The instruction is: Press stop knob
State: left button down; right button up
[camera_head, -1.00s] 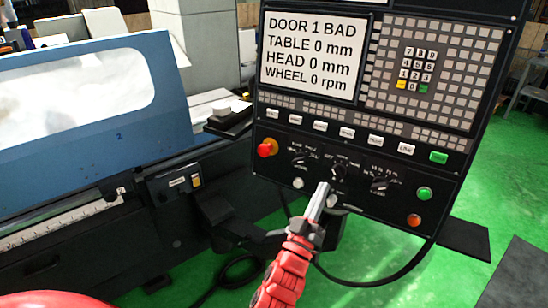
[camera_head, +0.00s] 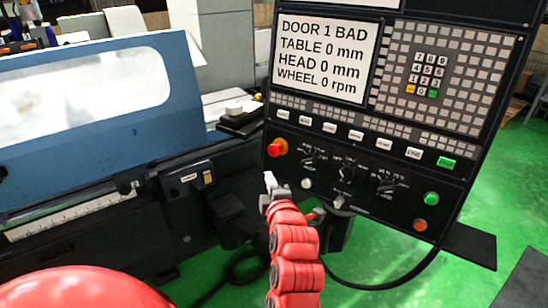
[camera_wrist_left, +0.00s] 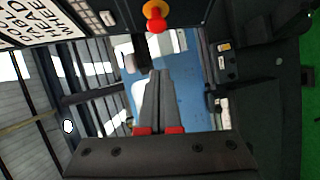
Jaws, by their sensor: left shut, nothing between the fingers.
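The stop knob looks to be the red mushroom button on an orange-yellow collar (camera_head: 277,147) at the left edge of the black control panel. It also shows at the top of the left wrist view (camera_wrist_left: 155,16). My left gripper (camera_head: 270,181) is shut and empty, a little below and left of the knob in the head view. In the left wrist view its closed fingers (camera_wrist_left: 157,75) point up toward the knob, with a visible gap between them and it. The right gripper is not seen.
The control panel (camera_head: 360,125) carries a screen, keys, dials, a green button (camera_head: 431,198) and an orange-red button (camera_head: 419,224). A blue machine door (camera_head: 110,140) stands at the left. A small switch box (camera_head: 187,179) sits below it.

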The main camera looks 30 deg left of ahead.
pick_arm(q)
jog(key=shift+w, duration=0.1)
jog(key=p, duration=0.2)
send_near(268, 151)
jog(key=a, duration=0.4)
jog(key=shift+w+f+p, duration=0.15)
jog(key=shift+w+p, duration=0.35)
jog(key=shift+w, duration=0.5)
jog(key=shift+w+f+p, duration=0.1)
jog(key=shift+w+p, duration=0.35)
jog(key=shift+w, duration=0.55)
jog(key=shift+d, duration=0.1)
